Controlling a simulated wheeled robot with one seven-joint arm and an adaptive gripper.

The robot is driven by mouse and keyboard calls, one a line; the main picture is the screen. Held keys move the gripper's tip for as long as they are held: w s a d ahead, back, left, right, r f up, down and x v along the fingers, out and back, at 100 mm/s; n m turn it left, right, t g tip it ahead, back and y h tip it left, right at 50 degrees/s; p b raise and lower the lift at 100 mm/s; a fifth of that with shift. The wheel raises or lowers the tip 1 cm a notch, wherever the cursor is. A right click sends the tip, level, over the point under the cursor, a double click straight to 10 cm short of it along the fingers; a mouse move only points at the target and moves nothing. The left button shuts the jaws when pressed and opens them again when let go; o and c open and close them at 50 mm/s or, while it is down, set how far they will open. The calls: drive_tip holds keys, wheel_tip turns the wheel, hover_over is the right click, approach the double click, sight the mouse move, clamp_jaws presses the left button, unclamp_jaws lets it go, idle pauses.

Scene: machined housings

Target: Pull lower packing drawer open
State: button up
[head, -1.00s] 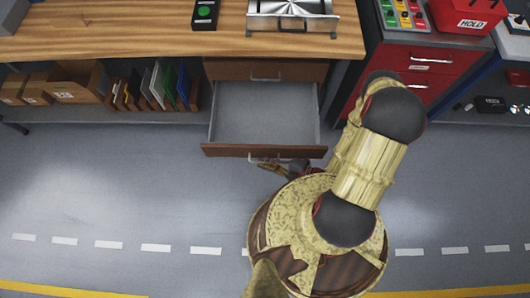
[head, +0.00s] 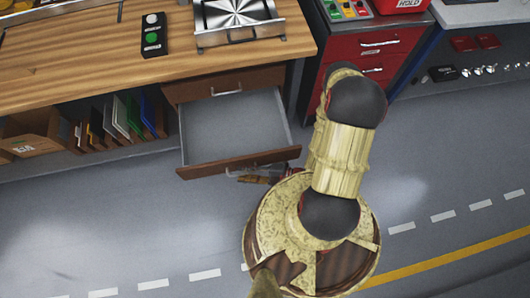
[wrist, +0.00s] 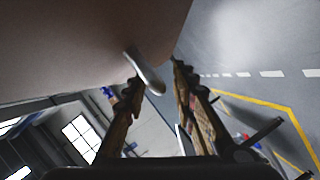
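The lower packing drawer (head: 232,130) stands well out under the wooden workbench, its grey inside empty. Its brown front (head: 205,168) carries a metal handle, which also shows in the wrist view (wrist: 146,76). My gripper (head: 250,179) is low at the drawer front, beside the handle and partly hidden by my arm. In the wrist view my gripper's fingers (wrist: 157,77) are apart. The handle lies between the tips, close to the left finger, with a gap to the right finger. The drawer above (head: 225,82) is shut.
The workbench top (head: 90,55) holds a black button box (head: 153,35) and a metal fixture (head: 238,18). A shelf with upright folders (head: 120,115) is left of the drawer. A red cabinet (head: 365,50) stands right. The floor in front is clear.

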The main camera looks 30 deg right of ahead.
drive_tip(key=v, duration=1.1)
drive_tip(key=shift+d, duration=0.2)
drive_tip(key=shift+s, duration=0.15)
idle(0.4)
